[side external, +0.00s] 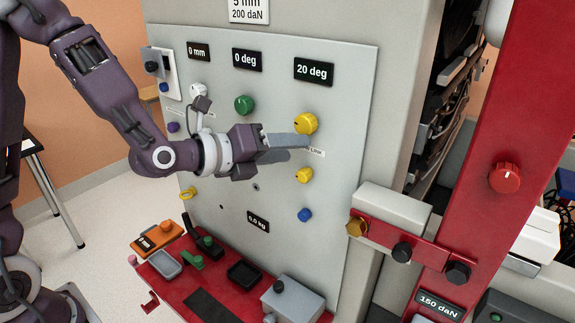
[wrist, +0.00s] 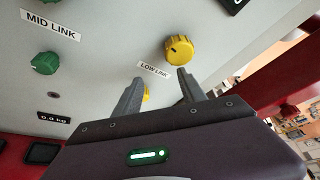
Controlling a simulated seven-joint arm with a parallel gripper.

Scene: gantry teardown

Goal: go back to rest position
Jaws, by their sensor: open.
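My gripper (side external: 302,147) is in front of the grey control panel (side external: 345,130), its fingers pointing at it. In the wrist view, my gripper (wrist: 158,79) has its two fingers apart, with nothing held between them. The upper yellow knob (side external: 305,123) is just above the fingers in the side view. In the wrist view this yellow knob (wrist: 179,50) is beyond the fingertips, near a LOW LINK label (wrist: 154,70). A second yellow knob (side external: 304,175) is below the fingers and shows partly between them in the wrist view (wrist: 147,95). Contact with the panel cannot be told.
A green knob (side external: 244,104) and displays, one reading 20 deg (side external: 314,70), are on the panel. A red shelf (side external: 180,291) with several items juts out below. A red post (side external: 500,145) stands at right. Open floor (side external: 92,215) is at left.

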